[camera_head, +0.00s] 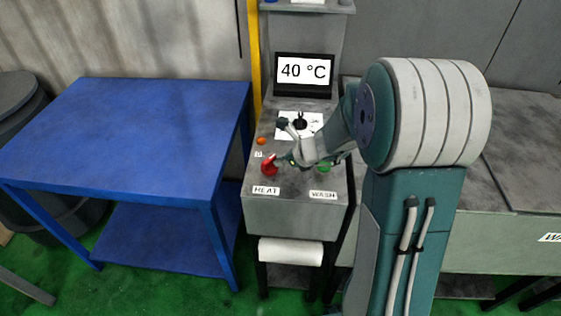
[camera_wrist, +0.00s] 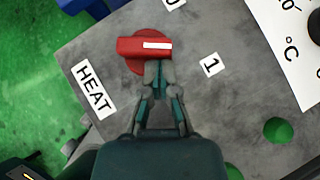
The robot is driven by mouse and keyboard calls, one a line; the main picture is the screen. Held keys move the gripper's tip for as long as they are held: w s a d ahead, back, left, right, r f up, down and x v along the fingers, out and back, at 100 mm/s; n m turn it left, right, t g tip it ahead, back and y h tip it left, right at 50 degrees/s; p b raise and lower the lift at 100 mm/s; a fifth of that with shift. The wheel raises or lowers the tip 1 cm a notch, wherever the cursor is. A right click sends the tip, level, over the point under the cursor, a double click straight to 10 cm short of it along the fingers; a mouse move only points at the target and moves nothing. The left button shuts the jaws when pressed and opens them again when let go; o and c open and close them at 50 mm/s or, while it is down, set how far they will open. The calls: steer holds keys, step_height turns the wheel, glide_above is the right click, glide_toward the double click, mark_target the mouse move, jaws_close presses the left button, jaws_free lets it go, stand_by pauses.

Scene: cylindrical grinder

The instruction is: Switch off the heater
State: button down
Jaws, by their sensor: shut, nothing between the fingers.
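The red heater knob (camera_head: 269,166) sits on the grey control panel, above the HEAT label (camera_head: 265,190). In the wrist view, the red knob (camera_wrist: 130,46) has a white mark pointing right, between the "0" at the top edge and the "1" label (camera_wrist: 211,65), closer to the direction of the "1". My gripper (camera_wrist: 157,72) is shut and empty, its fingertips at the knob's lower side; whether they touch is unclear. In the head view, my gripper (camera_head: 281,160) is just right of the knob.
A display (camera_head: 303,71) reads 40 °C. A black knob (camera_head: 300,121) on a white dial plate is behind my gripper. A green control (camera_head: 324,166) is to the right, above the WASH label (camera_head: 323,195). An empty blue table (camera_head: 125,130) stands left.

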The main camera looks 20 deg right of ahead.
steer(key=shift+w+d+n, duration=0.15)
steer(key=shift+d+n, duration=0.05)
steer(key=shift+n, duration=0.1)
steer(key=shift+w+n+g+y, duration=0.1)
steer(key=shift+n+g+y, duration=0.3)
steer(key=n+g+y, duration=0.1)
steer(key=n, duration=0.1)
steer(key=w+n+g+y, duration=0.1)
steer(key=n+g, duration=0.1)
steer(key=shift+w+d, duration=0.1)
steer(key=shift+w, duration=0.05)
steer(key=shift+w+a+n+g+y, duration=0.1)
steer(key=shift+w+n+g, duration=0.15)
steer(key=shift+n+g, duration=0.65)
steer(key=shift+w+a+n+g+y, duration=0.1)
steer(key=shift+w+n+g, duration=0.3)
steer(key=shift+n, duration=0.75)
steer(key=shift+w+a+n+g+y, duration=0.1)
steer(key=shift+w+n+g, duration=0.05)
steer(key=shift+n+g, duration=0.8)
steer(key=shift+n, duration=0.3)
steer(key=shift+w+a, duration=0.1)
steer(key=shift+w, duration=0.1)
steer(key=v, duration=1.2)
